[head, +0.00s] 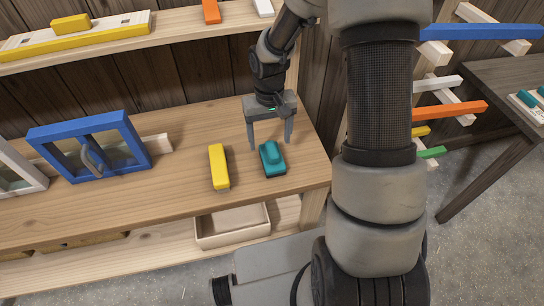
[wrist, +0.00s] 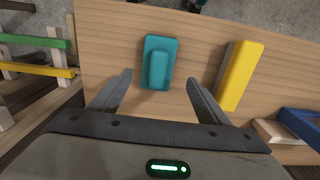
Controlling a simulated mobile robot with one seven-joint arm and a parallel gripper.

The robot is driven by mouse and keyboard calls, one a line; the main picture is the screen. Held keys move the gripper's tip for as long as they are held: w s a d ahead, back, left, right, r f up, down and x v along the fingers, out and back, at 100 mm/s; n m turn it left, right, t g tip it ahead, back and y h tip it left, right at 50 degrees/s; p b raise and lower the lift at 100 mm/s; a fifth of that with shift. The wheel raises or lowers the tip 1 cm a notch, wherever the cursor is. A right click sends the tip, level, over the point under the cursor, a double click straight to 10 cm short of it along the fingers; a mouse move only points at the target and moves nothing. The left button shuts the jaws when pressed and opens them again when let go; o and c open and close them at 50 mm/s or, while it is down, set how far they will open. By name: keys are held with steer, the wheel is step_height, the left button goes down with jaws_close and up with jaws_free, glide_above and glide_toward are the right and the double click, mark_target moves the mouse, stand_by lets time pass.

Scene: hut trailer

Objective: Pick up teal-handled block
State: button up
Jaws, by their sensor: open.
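The teal-handled block (head: 272,160) lies on the wooden bench near its right end. It is a teal piece with a raised rounded grip along its top. In the wrist view the same block (wrist: 158,62) lies ahead of the fingertips, roughly between their lines. My gripper (head: 269,145) is open and empty, pointing down just behind the block. Its two fingers (wrist: 160,78) are spread wide in the wrist view. I see no finger touching the block.
A yellow block (head: 218,167) lies just left of the teal one. A blue frame (head: 92,150) stands farther left. An open wooden box (head: 232,225) sits on the shelf below. An upper shelf (head: 170,31) runs along the wall. Bare bench lies in front of the yellow block.

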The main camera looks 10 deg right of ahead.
mark_target(272, 148)
steer(key=shift+s+d+f+p, duration=0.15)
steer(key=shift+f, duration=1.35)
steer(key=shift+s+d+f+p, duration=0.1)
steer(key=shift+s+f+p, duration=0.05)
steer(key=shift+f, duration=1.35)
steer(key=c, duration=1.3)
steer(key=shift+o, duration=0.2)
steer(key=shift+r, duration=0.1)
step_height(272, 148, up, 10)
steer(key=shift+f, duration=0.1)
steer(key=o, duration=0.4)
steer(key=shift+c, duration=0.9)
steer(key=shift+s, duration=0.1)
